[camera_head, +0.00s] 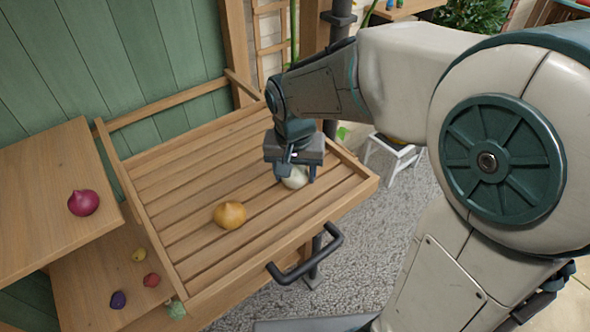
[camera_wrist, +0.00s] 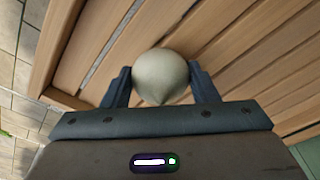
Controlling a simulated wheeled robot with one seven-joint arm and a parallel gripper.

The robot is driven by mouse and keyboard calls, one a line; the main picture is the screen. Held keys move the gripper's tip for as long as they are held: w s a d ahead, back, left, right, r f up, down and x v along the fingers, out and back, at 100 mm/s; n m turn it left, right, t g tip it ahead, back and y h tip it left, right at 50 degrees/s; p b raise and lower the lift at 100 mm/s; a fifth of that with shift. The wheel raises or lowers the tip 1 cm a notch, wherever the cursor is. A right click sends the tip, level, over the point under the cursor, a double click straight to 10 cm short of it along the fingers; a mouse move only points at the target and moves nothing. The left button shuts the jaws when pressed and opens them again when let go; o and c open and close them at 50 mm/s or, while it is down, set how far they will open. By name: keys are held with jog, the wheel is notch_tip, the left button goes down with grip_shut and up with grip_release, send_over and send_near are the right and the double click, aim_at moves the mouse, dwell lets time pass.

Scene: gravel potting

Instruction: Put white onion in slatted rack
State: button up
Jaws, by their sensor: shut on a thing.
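The white onion (camera_head: 295,177) is between the fingers of my gripper (camera_head: 292,172) at the right end of the slatted rack (camera_head: 185,183). In the wrist view, the white onion (camera_wrist: 161,76) sits between the two dark fingers of my gripper (camera_wrist: 161,84), which is shut on it. The slats of the rack (camera_wrist: 225,40) lie right behind the onion. I cannot tell whether the onion touches the slats. The gripper partly hides it in the head view.
A yellow onion (camera_head: 230,214) lies on the rack's slats, left of my gripper. A red onion (camera_head: 83,202) is on the wooden shelf (camera_head: 40,215) at left. Several small vegetables lie on a lower shelf. A black handle (camera_head: 305,262) is on the rack's front. The slats at left are clear.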

aim_at(294, 173)
jog(key=shift+f, duration=0.2)
jog(key=o, duration=1)
jog(key=shift+r, duration=0.1)
jog(key=r, duration=0.3)
jog(key=s+r, duration=0.1)
jog(key=r, duration=0.7)
jog(key=shift+s+a, duration=0.15)
jog(key=shift+n+t, duration=0.5)
jog(key=shift+n, duration=0.1)
jog(key=s+d+f, duration=0.1)
jog(key=s+d, duration=0.1)
jog(key=s+d+f, duration=0.1)
jog(key=s+d, duration=0.1)
jog(key=d, duration=0.1)
jog(key=s+d+f, duration=0.1)
jog(key=s+d, duration=0.1)
jog(key=d, duration=0.1)
jog(key=shift+d, duration=0.15)
jog(key=s+d+f+n, duration=0.1)
jog(key=s+d+f, duration=0.2)
jog(key=s+f, duration=0.1)
jog(key=shift+s+d+f+t, duration=0.2)
jog(key=shift+s+d+t, duration=0.1)
jog(key=shift+s+t, duration=0.15)
